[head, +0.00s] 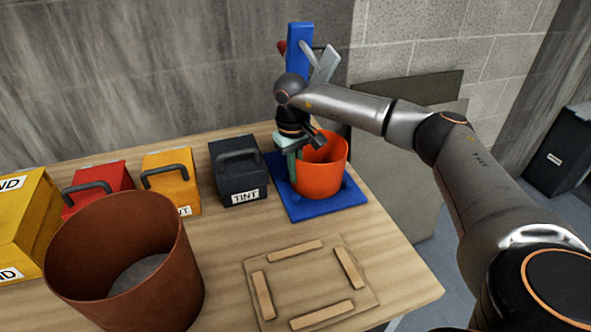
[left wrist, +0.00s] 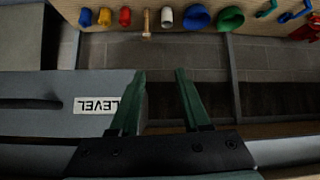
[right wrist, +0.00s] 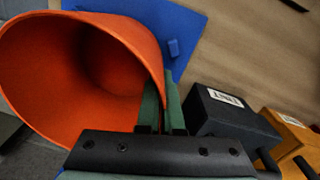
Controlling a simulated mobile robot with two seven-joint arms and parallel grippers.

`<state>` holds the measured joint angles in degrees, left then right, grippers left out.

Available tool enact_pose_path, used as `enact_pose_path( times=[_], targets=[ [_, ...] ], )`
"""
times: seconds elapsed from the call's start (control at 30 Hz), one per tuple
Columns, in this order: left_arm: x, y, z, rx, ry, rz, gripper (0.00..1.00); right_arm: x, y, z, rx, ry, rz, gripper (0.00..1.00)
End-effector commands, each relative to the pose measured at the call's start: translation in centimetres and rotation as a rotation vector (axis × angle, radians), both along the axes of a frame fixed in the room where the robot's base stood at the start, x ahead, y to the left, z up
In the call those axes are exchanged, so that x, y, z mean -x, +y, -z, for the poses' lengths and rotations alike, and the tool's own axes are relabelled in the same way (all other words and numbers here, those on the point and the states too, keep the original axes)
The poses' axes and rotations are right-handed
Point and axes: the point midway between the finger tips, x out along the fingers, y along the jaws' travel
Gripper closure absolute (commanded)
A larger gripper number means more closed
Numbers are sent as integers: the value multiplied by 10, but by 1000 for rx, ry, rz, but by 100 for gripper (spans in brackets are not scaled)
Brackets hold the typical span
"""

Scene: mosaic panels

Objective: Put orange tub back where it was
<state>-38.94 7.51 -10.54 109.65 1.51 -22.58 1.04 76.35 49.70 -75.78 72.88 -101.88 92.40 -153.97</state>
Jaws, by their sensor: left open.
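The orange tub (head: 320,178) stands upright on a blue square mat (head: 298,208) at the table's far right. In the right wrist view the tub (right wrist: 60,85) opens towards the camera. My right gripper (head: 291,158) is at the tub's left rim, pointing down. In the right wrist view its green fingers (right wrist: 161,108) are close together with the tub's wall between them, one inside and one outside. My left gripper (left wrist: 157,85) is open and empty, seen only in its own wrist view, beside a grey box labelled LEVEL (left wrist: 60,105).
Four wooden strips outline a bare square (head: 308,284) on the table's front right. A large brown tub (head: 130,270) stands front left. A dark TINT box (head: 238,172), a yellow box (head: 170,182) and a red box (head: 97,188) line the back.

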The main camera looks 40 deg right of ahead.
Motion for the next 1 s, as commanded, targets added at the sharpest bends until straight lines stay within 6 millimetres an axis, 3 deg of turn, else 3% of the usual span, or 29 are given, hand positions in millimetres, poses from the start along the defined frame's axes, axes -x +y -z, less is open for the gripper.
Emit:
enact_pose_path(
  times=[0.4,0.67,1.0],
  targets=[
    [0,0,2,0,-1,0,53,0,0,7,0,-2,1,100],
    [0,0,1,0,-1,0,53,0,0,6,0,-1,1,67],
    [0,0,-2,0,-1,0,53,0,0,0,0,-2,1,67]
  ],
)
